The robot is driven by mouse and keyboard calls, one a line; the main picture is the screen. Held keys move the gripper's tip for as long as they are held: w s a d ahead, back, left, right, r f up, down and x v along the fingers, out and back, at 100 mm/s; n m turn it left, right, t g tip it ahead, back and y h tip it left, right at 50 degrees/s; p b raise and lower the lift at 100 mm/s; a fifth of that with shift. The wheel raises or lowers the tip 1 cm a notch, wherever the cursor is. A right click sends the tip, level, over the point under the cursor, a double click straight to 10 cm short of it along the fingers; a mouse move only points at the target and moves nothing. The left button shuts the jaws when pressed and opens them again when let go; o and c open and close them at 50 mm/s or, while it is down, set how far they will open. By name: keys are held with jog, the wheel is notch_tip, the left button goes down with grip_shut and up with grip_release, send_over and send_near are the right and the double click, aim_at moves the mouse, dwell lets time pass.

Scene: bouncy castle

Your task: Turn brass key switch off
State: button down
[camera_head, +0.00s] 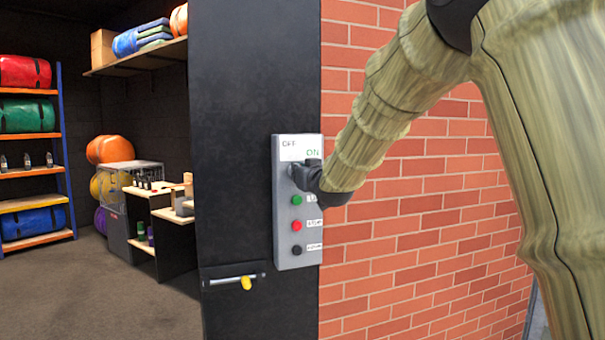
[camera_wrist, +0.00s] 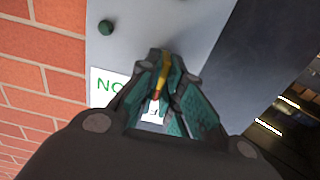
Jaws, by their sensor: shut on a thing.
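A grey control box (camera_head: 285,235) is fixed to the dark post by the brick wall, with OFF and ON labels at its top. Below them are a green button (camera_head: 297,199), a red button (camera_head: 296,223) and a black button (camera_head: 297,250). My gripper (camera_head: 297,172) is at the upper part of the box, below the labels, and hides the switch in the head view. In the wrist view my gripper (camera_wrist: 163,88) is shut on the brass key (camera_wrist: 162,75), a thin yellow piece between the fingertips. The key's exact angle against the labels is hard to tell.
The brick wall (camera_head: 420,240) is right of the box, behind my arm. A bolt with a yellow handle (camera_head: 246,283) is on the dark post (camera_head: 240,130) at lower left. Shelves (camera_head: 35,202) and a workbench (camera_head: 160,190) stand farther back. The floor at left (camera_head: 90,290) is clear.

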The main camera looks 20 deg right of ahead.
jog(key=shift+f, duration=0.35)
jog(key=c, duration=1.6)
grip_release()
jog(key=shift+w, duration=0.1)
jog(key=shift+r, duration=0.15)
jog(key=shift+r, duration=0.1)
jog(key=s, duration=1.2)
jog(key=shift+d, duration=0.35)
